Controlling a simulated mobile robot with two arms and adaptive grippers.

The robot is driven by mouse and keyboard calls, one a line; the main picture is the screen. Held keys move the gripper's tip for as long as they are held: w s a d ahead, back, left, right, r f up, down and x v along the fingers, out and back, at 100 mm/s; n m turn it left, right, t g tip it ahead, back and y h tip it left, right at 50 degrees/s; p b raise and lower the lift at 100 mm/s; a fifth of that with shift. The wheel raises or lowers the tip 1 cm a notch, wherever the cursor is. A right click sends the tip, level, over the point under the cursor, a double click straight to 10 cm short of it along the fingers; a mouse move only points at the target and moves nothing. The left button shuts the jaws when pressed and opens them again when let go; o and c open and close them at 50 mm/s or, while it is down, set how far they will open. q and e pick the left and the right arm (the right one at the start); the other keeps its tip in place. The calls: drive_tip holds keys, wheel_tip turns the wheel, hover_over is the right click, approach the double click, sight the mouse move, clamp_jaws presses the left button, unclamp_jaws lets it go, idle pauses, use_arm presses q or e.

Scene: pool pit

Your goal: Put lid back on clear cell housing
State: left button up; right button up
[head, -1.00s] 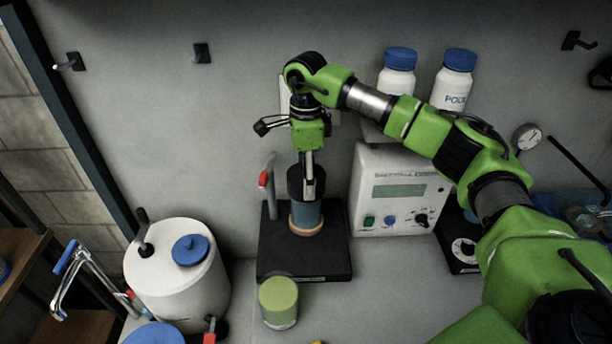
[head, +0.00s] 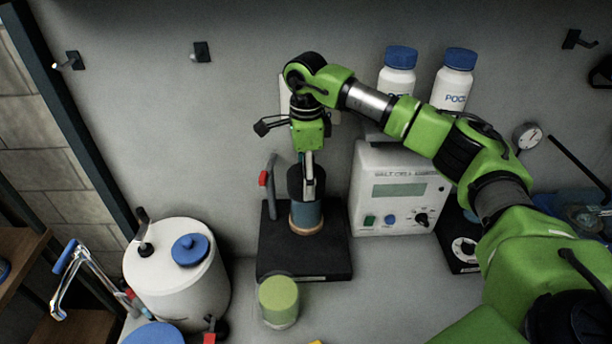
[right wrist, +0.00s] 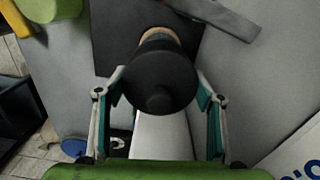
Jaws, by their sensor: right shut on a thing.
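The cell housing (head: 306,215) is a bluish see-through cylinder with a tan ring at its foot. It stands upright on a black stand (head: 330,262) in the head view. The black lid (head: 295,183) is at the top of the housing, in line with it; I see no gap, but cannot tell whether it is fully seated. My right gripper (head: 312,190) comes down from above and is shut on the lid. In the right wrist view the round lid (right wrist: 158,75) with its centre knob sits between the fingers and hides most of the housing. My left gripper is not in view.
A lever with a red part (head: 263,178) rises from the stand, close left of the housing. A white tester box (head: 400,190) is close on the right. A green-lidded jar (head: 279,300) stands in front, and a white drum (head: 175,275) at left. Bare bench lies front right.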

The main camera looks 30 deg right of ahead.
idle(0.3)
drive_tip(key=o, duration=1.2)
drive_tip(key=shift+o, duration=0.3)
drive_tip(key=o, duration=0.4)
drive_tip(key=shift+r, duration=0.15)
drive_tip(key=shift+r+p, duration=2.2)
drive_tip(key=shift+r, duration=1.3)
